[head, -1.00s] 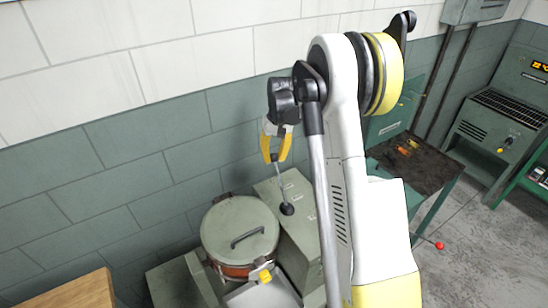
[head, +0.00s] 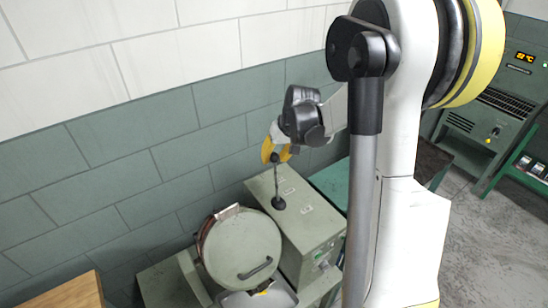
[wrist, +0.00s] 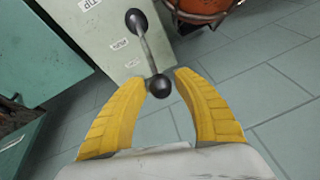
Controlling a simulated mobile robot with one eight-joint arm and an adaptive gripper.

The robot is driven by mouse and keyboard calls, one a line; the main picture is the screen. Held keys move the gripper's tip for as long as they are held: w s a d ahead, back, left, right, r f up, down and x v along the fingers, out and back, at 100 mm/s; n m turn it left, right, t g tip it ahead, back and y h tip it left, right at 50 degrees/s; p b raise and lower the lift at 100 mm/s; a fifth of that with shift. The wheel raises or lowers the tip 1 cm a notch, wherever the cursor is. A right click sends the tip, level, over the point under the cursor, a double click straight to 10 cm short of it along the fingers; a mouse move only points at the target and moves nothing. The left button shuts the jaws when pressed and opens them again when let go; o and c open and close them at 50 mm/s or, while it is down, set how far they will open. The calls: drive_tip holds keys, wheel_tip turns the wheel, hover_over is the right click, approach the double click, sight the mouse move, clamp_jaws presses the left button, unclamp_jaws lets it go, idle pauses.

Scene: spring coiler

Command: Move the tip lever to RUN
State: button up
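The tip lever is a thin metal rod with a black ball knob (wrist: 160,86), rising from a black round base (head: 278,203) on a grey-green control box (head: 298,222). The base also shows in the wrist view (wrist: 136,18). My gripper (wrist: 165,76) has yellow fingers that stand apart, with the knob between their tips, nearer the left finger. It also shows above the box in the head view (head: 275,153). Clear contact cannot be made out. Small white labels (wrist: 118,43) lie beside the lever; their text is hard to read.
A round lidded drum (head: 240,250) with a handle and coppery rim stands left of the box; its body shows at the wrist view's top (wrist: 202,8). A wooden top (head: 70,292) is at lower left. The tiled wall (head: 130,150) is behind. Green machines stand at right.

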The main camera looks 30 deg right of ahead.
drive_tip(key=shift+o, duration=0.7)
drive_tip(key=v, duration=1.2)
drive_tip(key=s+a+f+n+t+h+b, duration=0.1)
drive_tip(key=s+a+f+n+t+b, duration=0.1)
drive_tip(key=s+a+f+b, duration=1.4)
drive_tip(key=a+t+b, duration=0.1)
drive_tip(key=a, duration=0.2)
drive_tip(key=shift+s+a+f, duration=0.15)
drive_tip(key=shift+s+a, duration=0.05)
drive_tip(key=shift+s, duration=0.1)
idle(0.8)
